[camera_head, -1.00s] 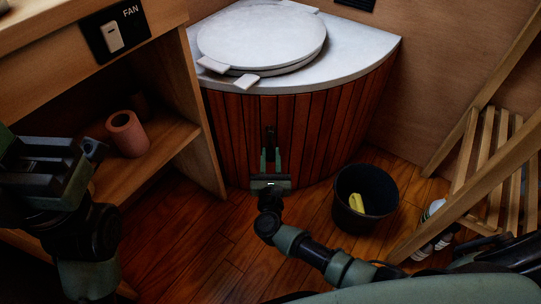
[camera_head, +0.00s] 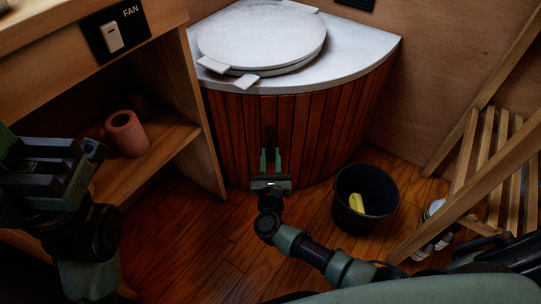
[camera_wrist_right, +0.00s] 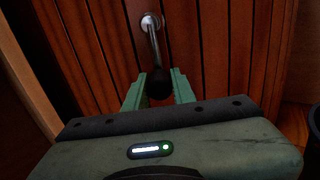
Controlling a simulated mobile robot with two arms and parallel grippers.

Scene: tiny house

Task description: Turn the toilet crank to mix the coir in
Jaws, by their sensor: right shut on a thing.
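The toilet (camera_head: 330,125) is a corner unit with a reddish slatted wooden front, a pale top and a round closed lid (camera_head: 262,35). Its crank (camera_wrist_right: 153,42) is a metal arm on a round mount on the slats, with a dark knob (camera_wrist_right: 158,84) at its lower end. My right gripper (camera_head: 270,160) is at the front of the toilet, shut on the crank's knob; in the right wrist view its green fingers (camera_wrist_right: 158,88) stand on both sides of the knob. My left gripper (camera_head: 85,150) is at the far left, in front of the shelf; its fingers are not clear.
A black bucket (camera_head: 345,215) with a yellow thing (camera_head: 356,202) in it stands on the floor right of my right arm. A wooden slatted rack (camera_head: 480,160) is at the right. A shelf (camera_head: 170,145) with a terracotta pot (camera_head: 127,134) is at the left.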

